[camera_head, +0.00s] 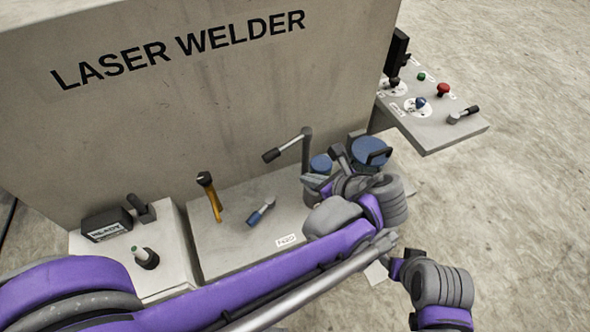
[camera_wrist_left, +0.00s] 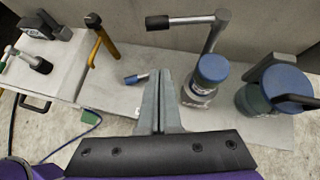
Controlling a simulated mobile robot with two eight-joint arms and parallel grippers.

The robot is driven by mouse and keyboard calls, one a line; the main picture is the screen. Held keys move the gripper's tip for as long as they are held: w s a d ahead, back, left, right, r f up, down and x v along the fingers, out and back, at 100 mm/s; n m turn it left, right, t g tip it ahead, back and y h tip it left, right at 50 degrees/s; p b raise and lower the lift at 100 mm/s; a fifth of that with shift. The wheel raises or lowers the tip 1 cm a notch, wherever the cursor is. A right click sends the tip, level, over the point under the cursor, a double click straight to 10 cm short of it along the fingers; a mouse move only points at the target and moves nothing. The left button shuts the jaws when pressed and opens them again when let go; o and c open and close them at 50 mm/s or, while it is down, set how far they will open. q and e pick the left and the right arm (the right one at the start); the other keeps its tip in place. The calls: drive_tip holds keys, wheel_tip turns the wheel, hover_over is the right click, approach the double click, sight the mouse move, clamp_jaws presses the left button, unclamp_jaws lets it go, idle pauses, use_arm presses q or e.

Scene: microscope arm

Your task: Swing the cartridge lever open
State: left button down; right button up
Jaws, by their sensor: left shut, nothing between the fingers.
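A grey lever (camera_head: 306,150) with a black grip bends over the machine's low ledge, its grip pointing left in the head view. The lever also shows in the wrist view (camera_wrist_left: 190,20), standing beside a blue-capped cylinder (camera_wrist_left: 212,69). I take this as the cartridge lever, though no label confirms it. My left gripper (camera_head: 314,183) is in front of the ledge, near the cylinder. In the wrist view its fingers (camera_wrist_left: 158,75) are together and empty, below the lever arm and apart from it. Part of my right arm shows at lower right; its fingers are not clear.
A larger blue-capped container (camera_wrist_left: 287,82) stands right of the cylinder. A control panel (camera_head: 452,132) juts out at right. Open floor lies beyond it.

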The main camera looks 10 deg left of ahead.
sight(287, 146)
use_arm(q)
drive_tip(key=w+a+f+p, duration=0.1)
drive_tip(key=w+a+f, duration=0.3)
drive_tip(key=w+a, duration=0.3)
drive_tip(key=shift+a+f, duration=0.35)
drive_tip(key=shift+a, duration=0.25)
drive_tip(key=shift+s, duration=0.1)
